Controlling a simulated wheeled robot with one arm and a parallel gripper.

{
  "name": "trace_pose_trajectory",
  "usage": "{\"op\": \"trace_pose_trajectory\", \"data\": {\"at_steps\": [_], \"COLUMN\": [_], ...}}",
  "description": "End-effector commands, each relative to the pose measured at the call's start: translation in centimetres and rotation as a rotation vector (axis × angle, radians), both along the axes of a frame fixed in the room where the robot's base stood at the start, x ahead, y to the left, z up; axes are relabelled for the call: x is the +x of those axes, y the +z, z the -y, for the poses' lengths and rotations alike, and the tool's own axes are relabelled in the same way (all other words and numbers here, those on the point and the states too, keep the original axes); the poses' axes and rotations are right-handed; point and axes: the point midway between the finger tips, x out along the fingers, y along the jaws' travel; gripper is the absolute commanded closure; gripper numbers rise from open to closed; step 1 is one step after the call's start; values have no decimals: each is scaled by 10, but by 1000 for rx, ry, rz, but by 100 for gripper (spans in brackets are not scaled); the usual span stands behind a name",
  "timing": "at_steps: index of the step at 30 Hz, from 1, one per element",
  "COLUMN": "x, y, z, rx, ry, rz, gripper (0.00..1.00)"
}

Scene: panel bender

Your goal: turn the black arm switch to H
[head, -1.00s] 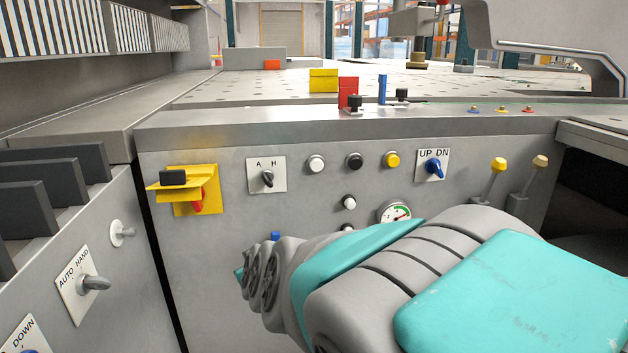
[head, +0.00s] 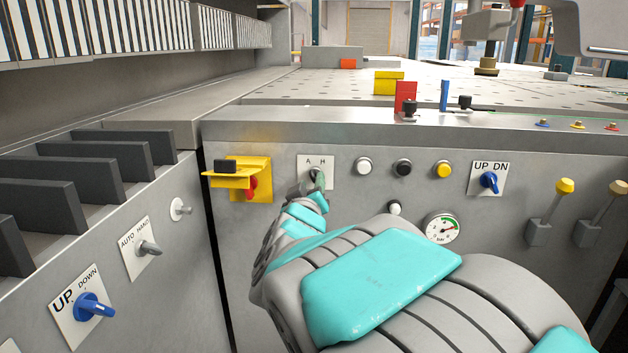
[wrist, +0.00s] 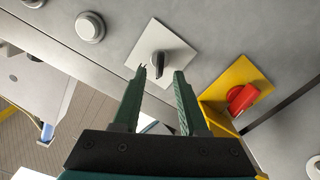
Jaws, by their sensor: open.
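The black arm switch (head: 314,174) sits on a white plate (head: 327,159) marked A on the left and H on the right, on the grey front panel. My gripper (head: 312,188) is in front of the plate's lower part and partly covers the switch in the head view. In the wrist view the switch knob (wrist: 158,64) stands between the tips of my gripper (wrist: 161,72), which is open, with a gap on both sides. I cannot tell for sure which letter the knob points at.
A yellow bracket with a red switch (head: 250,187) is close left of the plate. White (head: 363,167), black (head: 403,167) and yellow (head: 443,170) buttons are to the right. A side panel with an AUTO/HAND switch (head: 149,248) stands at the left.

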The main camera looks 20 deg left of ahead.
Motion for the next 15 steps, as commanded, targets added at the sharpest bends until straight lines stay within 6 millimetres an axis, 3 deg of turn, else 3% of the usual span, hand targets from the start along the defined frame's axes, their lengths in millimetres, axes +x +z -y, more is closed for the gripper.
{"op": "trace_pose_trajectory", "data": {"at_steps": [6,15], "x": [20,25], "y": [0,0], "z": [-5,-6], "rx": [-1,0], "ry": [0,1], "rz": [0,0], "gripper": [57,57]}}
